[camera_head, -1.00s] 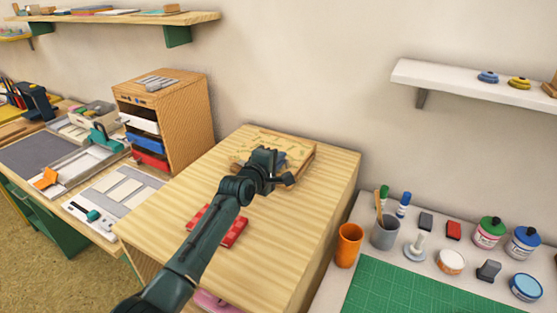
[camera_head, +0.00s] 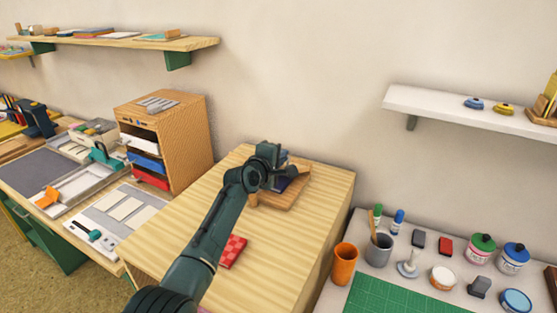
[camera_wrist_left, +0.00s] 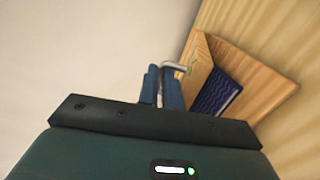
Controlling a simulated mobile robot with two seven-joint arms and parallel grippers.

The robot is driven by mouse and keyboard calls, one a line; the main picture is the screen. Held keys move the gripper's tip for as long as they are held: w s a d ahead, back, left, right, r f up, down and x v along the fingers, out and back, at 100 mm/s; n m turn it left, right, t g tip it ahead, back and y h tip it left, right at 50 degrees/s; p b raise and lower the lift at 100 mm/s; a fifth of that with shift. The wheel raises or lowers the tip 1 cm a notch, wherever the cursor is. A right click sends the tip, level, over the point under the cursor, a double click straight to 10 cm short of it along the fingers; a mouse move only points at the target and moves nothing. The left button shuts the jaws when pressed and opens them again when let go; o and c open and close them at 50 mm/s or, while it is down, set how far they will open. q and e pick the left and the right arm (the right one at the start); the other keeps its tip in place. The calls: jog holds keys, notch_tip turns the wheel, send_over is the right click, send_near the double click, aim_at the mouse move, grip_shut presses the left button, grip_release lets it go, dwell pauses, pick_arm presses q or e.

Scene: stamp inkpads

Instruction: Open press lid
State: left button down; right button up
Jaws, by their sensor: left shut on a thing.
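The wooden press (camera_head: 272,201) lies on the wooden table top, partly hidden behind my left gripper. My left gripper (camera_head: 272,155) is over the press. In the left wrist view, my left gripper (camera_wrist_left: 161,84) is shut on a thin metal handle (camera_wrist_left: 175,68) at the lid's edge. The lid (camera_wrist_left: 198,62) is tilted up from the press base (camera_wrist_left: 265,88). A dark blue patterned piece (camera_wrist_left: 216,93) shows between lid and base. In the head view, the lid is mostly hidden by the gripper. My right gripper is not in view.
A red checkered piece (camera_head: 233,250) lies near my arm. A wooden drawer unit (camera_head: 180,135) stands at the left. An orange cup (camera_head: 345,265), a grey cup (camera_head: 378,250) and jars stand at the right. The wall is close behind.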

pick_arm(q)
jog(key=r, duration=0.3)
jog(key=shift+w+d+r+t, duration=0.25)
jog(key=shift+w+r+t, duration=0.05)
jog(key=shift+w, duration=0.1)
jog(key=c, duration=1.9)
grip_release()
jog(key=shift+s, duration=0.15)
jog(key=shift+s+a+f+p, duration=0.25)
jog(key=shift+s+f+p, duration=0.2)
jog(key=shift+f, duration=0.1)
jog(key=v, duration=1.2)
jog(key=shift+a+f, duration=0.25)
jog(key=shift+a, duration=0.05)
jog(key=shift+s+f, duration=0.1)
jog(key=shift+s, duration=0.05)
